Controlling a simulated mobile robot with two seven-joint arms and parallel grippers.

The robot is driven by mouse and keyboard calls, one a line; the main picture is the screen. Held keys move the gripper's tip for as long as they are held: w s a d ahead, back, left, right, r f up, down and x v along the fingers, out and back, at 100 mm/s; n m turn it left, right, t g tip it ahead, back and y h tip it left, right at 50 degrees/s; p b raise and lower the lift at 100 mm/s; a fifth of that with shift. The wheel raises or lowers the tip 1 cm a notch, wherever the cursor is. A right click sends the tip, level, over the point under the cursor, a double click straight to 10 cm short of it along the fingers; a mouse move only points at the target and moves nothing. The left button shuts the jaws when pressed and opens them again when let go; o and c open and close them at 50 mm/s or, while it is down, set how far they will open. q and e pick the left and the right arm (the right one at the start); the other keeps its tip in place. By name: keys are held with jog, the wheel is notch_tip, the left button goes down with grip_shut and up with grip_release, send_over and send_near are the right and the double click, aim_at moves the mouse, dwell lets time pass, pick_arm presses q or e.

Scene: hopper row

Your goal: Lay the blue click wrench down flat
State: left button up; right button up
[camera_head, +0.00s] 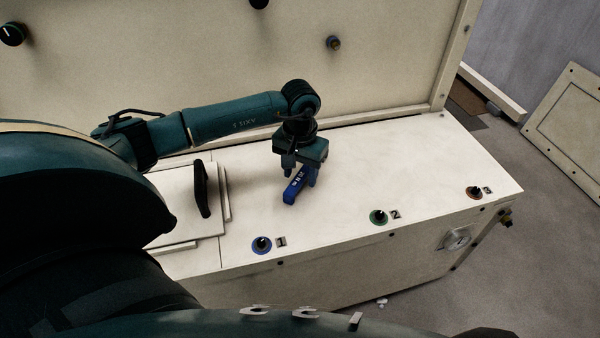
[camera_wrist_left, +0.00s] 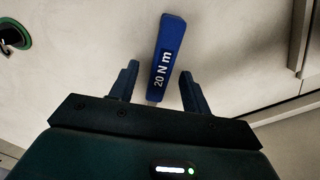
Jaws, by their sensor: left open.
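The blue click wrench (camera_head: 294,187) is on the white top of the cabinet in the head view, under my left gripper (camera_head: 301,174). In the left wrist view the wrench (camera_wrist_left: 168,48) shows its handle with white "20 N m" lettering, and its lower end is hidden behind the gripper body. My left gripper (camera_wrist_left: 160,82) is open, with one finger on each side of the wrench and a visible gap to both. The wrench appears to lie on the surface; its far end is hidden by the gripper in the head view. My right gripper is not in view.
Knobs numbered 1 (camera_head: 262,245), 2 (camera_head: 378,217) and 3 (camera_head: 474,192) line the front edge of the top. A hatch with a black handle (camera_head: 201,188) is to the left. A white upright panel (camera_head: 230,60) stands behind. The top right of the gripper is clear.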

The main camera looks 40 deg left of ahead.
pick_arm(q)
notch_tip(320, 180, up, 12)
jog(key=p, duration=0.1)
jog(key=shift+r, duration=0.2)
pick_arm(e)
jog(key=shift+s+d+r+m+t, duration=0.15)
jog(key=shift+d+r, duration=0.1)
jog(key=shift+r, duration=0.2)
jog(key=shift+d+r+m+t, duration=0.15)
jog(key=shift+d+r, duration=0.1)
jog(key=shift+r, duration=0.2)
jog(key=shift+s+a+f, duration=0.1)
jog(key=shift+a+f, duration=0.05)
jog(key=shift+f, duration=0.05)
